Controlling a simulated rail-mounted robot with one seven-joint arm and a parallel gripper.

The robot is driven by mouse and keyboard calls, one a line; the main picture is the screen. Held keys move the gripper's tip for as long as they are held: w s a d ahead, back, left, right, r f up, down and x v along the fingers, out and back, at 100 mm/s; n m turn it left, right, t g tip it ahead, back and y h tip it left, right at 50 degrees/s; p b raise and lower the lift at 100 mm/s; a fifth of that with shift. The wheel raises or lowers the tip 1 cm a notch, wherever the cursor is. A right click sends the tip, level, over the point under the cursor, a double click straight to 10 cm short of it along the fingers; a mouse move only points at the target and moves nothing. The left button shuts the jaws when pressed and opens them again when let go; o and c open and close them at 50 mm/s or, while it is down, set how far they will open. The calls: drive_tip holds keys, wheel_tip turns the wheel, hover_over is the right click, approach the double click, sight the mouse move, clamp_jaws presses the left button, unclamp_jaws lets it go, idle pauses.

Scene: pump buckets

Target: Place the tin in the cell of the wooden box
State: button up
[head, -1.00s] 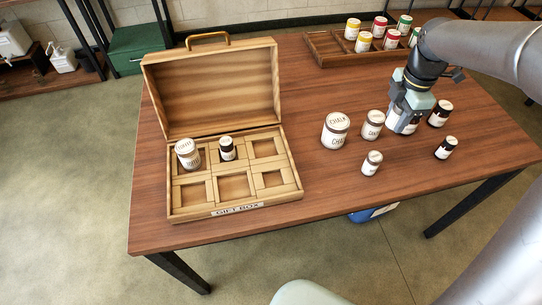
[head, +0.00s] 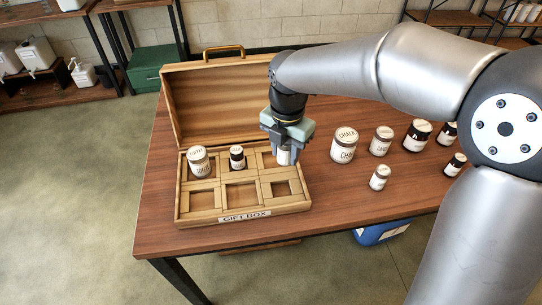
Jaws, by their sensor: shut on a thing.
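My gripper (head: 286,156) is shut on a small pale tin (head: 285,157) over the back right cell of the wooden gift box (head: 205,219). The fingers hide much of the tin, and I cannot tell whether its base touches the cell floor. The box lid (head: 215,105) stands open at the back. A larger white tin (head: 198,161) stands in the back left cell. A small black-and-white tin (head: 237,157) stands in the back middle cell. The three front cells look empty.
Several tins stand on the table right of the box, among them a large white CHALK tin (head: 343,145), a small white tin (head: 380,177) and a dark tin (head: 417,135). My arm spans the right side and hides the far right of the table.

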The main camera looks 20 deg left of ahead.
drive_tip(key=w+a+f, duration=0.2)
drive_tip(key=w+a, duration=0.1)
drive_tip(key=w, duration=0.1)
hover_over(274, 162)
wheel_tip(274, 162, down, 6)
drive_tip(key=shift+r, duration=0.15)
drive_tip(key=shift+f, duration=1.55)
drive_tip(key=shift+f, duration=0.2)
drive_tip(key=o, duration=0.7)
wheel_tip(274, 162, up, 12)
drive_tip(key=shift+r+p, duration=0.25)
drive_tip(key=shift+p, duration=0.1)
